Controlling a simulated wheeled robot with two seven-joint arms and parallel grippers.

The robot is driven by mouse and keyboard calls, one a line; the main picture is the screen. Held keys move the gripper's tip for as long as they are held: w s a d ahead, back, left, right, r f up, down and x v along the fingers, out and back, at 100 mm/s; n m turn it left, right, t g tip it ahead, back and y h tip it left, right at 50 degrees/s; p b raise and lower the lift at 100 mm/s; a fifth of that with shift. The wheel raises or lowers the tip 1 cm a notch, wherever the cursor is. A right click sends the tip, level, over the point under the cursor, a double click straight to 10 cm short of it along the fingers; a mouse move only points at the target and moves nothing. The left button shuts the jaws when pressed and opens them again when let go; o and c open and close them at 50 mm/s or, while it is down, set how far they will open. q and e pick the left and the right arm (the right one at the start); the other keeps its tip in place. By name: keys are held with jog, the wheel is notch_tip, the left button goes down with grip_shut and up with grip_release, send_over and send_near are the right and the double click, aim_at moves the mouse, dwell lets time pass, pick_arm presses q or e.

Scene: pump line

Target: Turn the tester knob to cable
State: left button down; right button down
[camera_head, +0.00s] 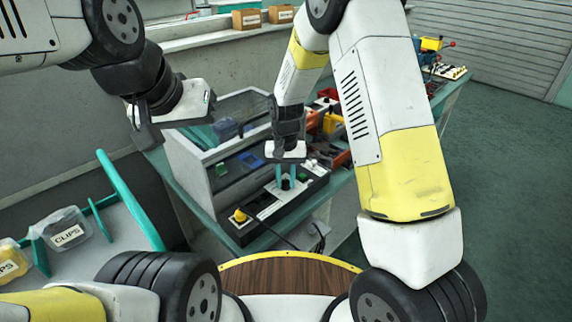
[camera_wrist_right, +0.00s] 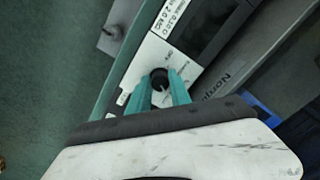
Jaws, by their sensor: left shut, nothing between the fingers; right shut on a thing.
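The tester (camera_head: 263,210) is a dark box with a pale top panel, lying along the front of the teal bench. In the right wrist view its panel (camera_wrist_right: 152,53) carries small printed labels and a round black knob (camera_wrist_right: 159,78). My right gripper (camera_wrist_right: 164,92) has its teal fingers on either side of this knob and is shut on it. In the head view the right gripper (camera_head: 286,183) points down onto the tester, and the knob is hidden there. My left gripper (camera_head: 140,133) is shut and empty, up to the left of the bench. The label the knob points to is too small to read.
A yellow knob or button (camera_head: 239,215) sits at the tester's near left end. A grey open-sided cabinet (camera_head: 187,165) stands behind the tester. A dark cable runs off the tester's front.

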aim_at(286, 181)
jog(key=shift+w+r, duration=0.1)
dwell(0.5)
jog(key=c, duration=1.2)
grip_release()
jog(key=shift+r, duration=3.85)
